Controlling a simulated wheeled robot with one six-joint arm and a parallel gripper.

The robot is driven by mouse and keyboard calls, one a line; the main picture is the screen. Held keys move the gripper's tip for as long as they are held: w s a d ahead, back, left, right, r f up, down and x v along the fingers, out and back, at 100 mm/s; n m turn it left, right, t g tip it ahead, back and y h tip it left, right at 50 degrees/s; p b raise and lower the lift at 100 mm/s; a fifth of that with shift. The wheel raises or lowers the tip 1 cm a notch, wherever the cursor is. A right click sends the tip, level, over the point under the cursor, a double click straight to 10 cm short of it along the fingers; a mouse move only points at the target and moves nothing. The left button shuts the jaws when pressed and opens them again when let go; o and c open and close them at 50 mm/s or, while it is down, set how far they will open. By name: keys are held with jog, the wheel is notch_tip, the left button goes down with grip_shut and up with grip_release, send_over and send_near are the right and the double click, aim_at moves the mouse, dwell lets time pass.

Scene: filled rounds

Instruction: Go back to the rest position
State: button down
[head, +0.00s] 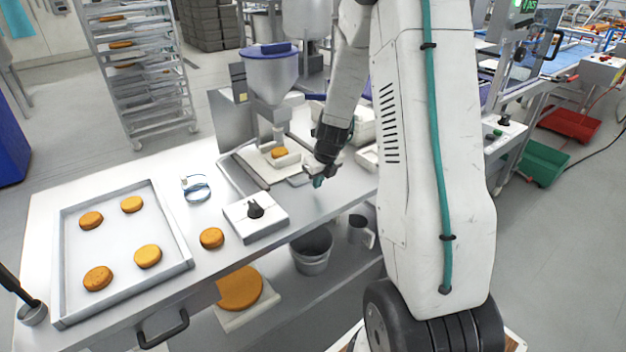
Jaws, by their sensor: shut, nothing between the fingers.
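My gripper (318,181) is at the end of my white arm, low over the right part of the steel table (330,203). It is shut and holds nothing. It is just right of the filling machine's white plate (252,160), where one golden round (279,152) sits beneath the nozzle. The fingertips are small in this view, and I cannot tell whether they touch anything beside them.
A tray (118,222) with several rounds stands at the left. One round (212,238) lies between it and a white box with a black knob (255,210). The filler's hopper (270,70) rises behind my gripper's left. A bucket (311,250) stands on the lower shelf.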

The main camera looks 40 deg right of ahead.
jog(key=v, duration=0.9)
jog(key=s+a+r+m+g, duration=0.1)
jog(key=s+a+r+m, duration=0.7)
jog(key=m, duration=0.9)
jog(key=s+a+r+m, duration=0.8)
jog(key=s+a+m, duration=0.6)
jog(key=s+m, duration=0.4)
jog(key=shift+s+a+g, duration=0.35)
jog(key=shift+s+g, duration=0.05)
jog(key=shift+s, duration=0.05)
